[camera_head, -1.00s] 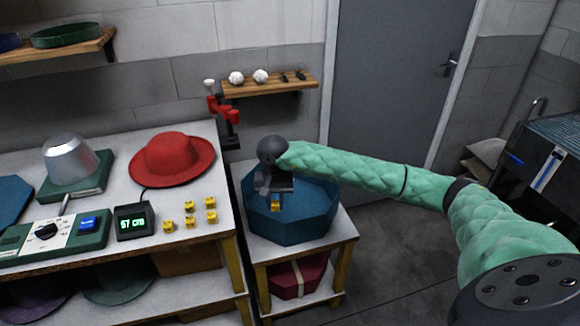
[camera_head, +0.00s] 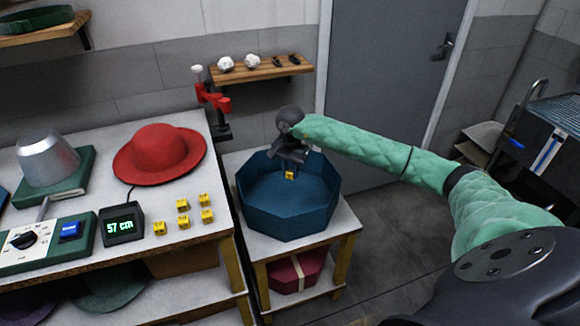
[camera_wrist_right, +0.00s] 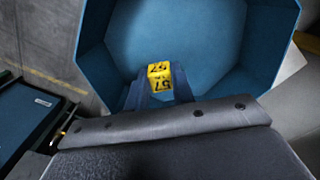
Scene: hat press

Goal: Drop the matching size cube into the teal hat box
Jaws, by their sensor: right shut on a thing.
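The teal hat box (camera_head: 262,218) is an open, many-sided box on a small side table. My right gripper (camera_head: 290,170) is over the back part of its opening and is shut on a yellow cube (camera_head: 290,175). In the right wrist view the cube (camera_wrist_right: 160,76) shows "57" on its faces, held between the fingertips with the box (camera_wrist_right: 263,45) around and below it. I cannot tell how far the cube is above the box floor. The size display (camera_head: 122,225) reads 57 cm. My left gripper is not in view.
Several yellow cubes (camera_head: 183,205) sit on the workbench (camera_head: 190,238). A red hat (camera_head: 158,155), a metal hat block (camera_head: 45,160) and a control panel are there too. A red box (camera_head: 297,270) is on the lower shelf.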

